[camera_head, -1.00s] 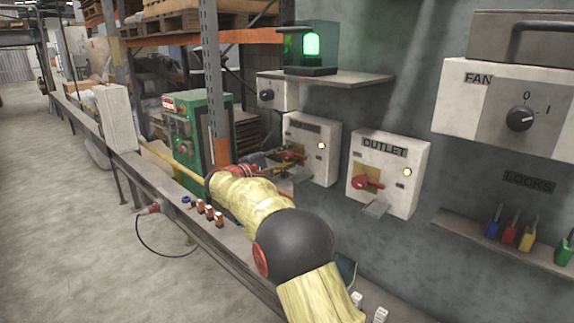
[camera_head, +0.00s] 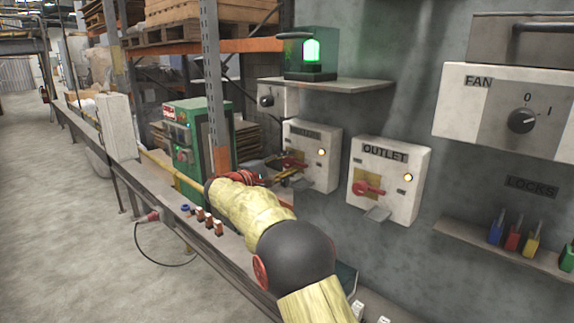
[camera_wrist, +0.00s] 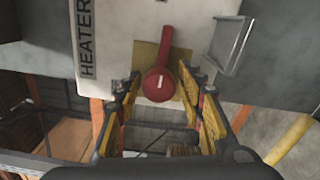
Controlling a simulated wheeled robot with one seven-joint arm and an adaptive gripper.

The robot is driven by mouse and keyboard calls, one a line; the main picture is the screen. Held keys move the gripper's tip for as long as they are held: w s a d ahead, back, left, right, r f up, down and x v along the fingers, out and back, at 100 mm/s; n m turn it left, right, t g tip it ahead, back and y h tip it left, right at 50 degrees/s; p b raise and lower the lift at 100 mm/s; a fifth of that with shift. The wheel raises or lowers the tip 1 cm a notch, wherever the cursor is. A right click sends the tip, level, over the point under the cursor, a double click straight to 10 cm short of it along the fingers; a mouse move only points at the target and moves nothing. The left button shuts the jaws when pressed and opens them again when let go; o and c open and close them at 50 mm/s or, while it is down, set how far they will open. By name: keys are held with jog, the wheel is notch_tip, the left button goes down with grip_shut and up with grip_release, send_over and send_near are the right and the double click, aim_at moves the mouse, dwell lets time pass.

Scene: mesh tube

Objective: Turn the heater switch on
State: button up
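The heater box (camera_head: 325,153) is a white wall box with a lit yellow lamp and a red rotary switch. In the wrist view its label reads HEATER, and the red switch (camera_wrist: 160,82) shows a round hub and a lever. My gripper (camera_wrist: 160,97) is open, with its yellow-padded fingers on either side of the red hub. I cannot tell whether the fingers touch it. In the head view my gripper (camera_head: 288,172) is small and partly hidden by my arm, close to the front of the heater box.
The outlet box (camera_head: 390,203) with a red handle and lit lamp hangs to the right. A metal hasp (camera_wrist: 232,42) sticks out beside the heater switch. A green beacon (camera_head: 311,52) glows on a shelf above. A green cabinet (camera_head: 187,140) stands behind to the left.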

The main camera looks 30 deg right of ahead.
jog(key=shift+o, duration=0.8)
jog(key=shift+s+a, duration=0.1)
jog(key=shift+a, duration=0.2)
jog(key=v, duration=1.1)
jog(key=shift+a, duration=0.2)
